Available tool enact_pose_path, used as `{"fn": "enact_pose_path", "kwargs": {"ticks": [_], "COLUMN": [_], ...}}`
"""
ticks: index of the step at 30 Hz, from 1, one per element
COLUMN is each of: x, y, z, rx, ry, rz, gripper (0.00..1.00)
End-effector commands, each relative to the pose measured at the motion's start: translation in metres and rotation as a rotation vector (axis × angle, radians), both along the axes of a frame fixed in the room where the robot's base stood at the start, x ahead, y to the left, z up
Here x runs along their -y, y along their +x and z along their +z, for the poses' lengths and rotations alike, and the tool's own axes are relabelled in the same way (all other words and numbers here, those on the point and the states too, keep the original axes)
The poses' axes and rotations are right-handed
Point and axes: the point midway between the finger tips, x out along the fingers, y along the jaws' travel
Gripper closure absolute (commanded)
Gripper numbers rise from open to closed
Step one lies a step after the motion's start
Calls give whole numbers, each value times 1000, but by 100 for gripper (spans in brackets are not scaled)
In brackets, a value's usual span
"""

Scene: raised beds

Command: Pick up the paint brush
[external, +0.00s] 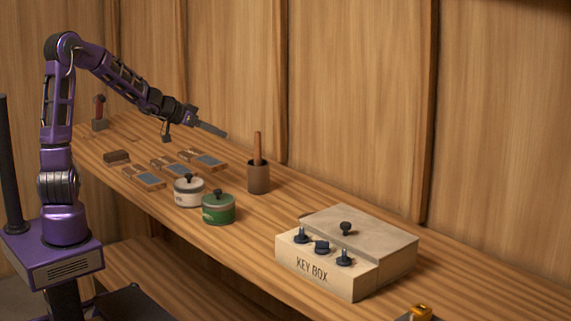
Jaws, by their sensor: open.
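A reddish-brown wooden handle (258,147) stands nearly upright in a dark brown cup (258,180) on the wooden bench. It looks like the paint brush, but its lower end is hidden inside the cup. My gripper (213,129) is in the air above the bench, left of the handle and a little higher in the picture. It points right, toward the wall side. It is open and holds nothing, though the gap between its fingers is hard to make out from this side. It is apart from the handle.
A white pot (188,192) and a green pot (218,210) stand in front of the cup. Several flat brown-and-blue pieces (144,178) lie to the left. A key box (323,277) stands at right, near a yellow object (420,312). A wooden wall (355,110) rises behind.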

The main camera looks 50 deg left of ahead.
Motion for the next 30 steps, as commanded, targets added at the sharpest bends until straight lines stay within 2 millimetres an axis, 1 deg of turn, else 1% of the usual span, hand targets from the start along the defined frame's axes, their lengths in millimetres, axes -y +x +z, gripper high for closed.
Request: {"fn": "enact_pose_path", "kwargs": {"ticks": [1, 3, 6, 11, 13, 17, 24, 30], "x": [-3, -7, -13, -19, -18, -9, 19, 38], "y": [6, 10, 10, 8, 9, 22, 64, 93], "z": [-1, -5, -12, -20, -22, -29, -45, -55], "rx": [40, 102, 176, 245, 258, 262, 261, 261], "ry": [-17, -23, -24, -21, -20, -21, -22, -20], "rz": [-68, -155, -250, -331, -346, -351, -349, -348], "gripper": [36, 36, 36, 36, 36, 36, 36, 36]}}
